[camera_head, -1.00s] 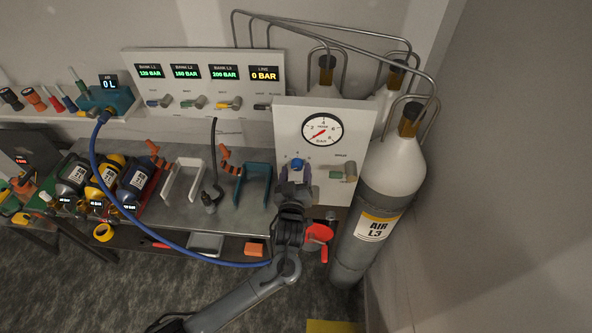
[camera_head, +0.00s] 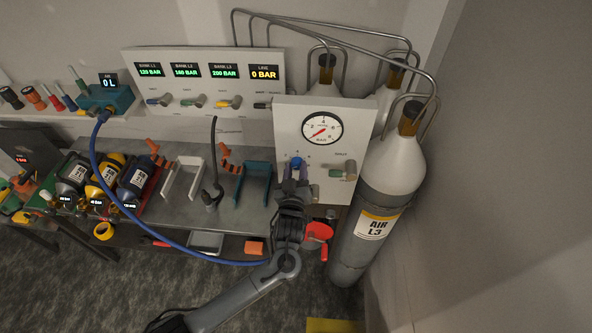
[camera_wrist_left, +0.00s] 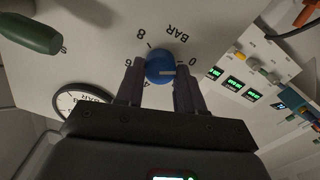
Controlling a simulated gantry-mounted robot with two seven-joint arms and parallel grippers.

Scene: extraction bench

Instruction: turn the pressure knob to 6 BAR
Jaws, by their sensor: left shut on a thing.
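The blue pressure knob (camera_head: 297,162) is on the front of the white panel (camera_head: 338,106), below a round gauge (camera_head: 322,128). The gauge's red needle points to the lower left, at the low end. In the left wrist view the knob (camera_wrist_left: 160,67) sits between the two fingers of my left gripper (camera_wrist_left: 159,76), which is shut on it. The knob's white mark points right, near the 0 of the printed scale. The 6 and 8 are on the knob's other side. My left gripper (camera_head: 296,173) reaches up from below. My right gripper is not in view.
A green knob (camera_head: 336,173) is at the right of the panel and shows large in the wrist view (camera_wrist_left: 30,35). Grey cylinders (camera_head: 386,190) stand at the right. A blue hose (camera_head: 125,201) loops across the bench front. The LINE display (camera_head: 264,73) reads 0 BAR.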

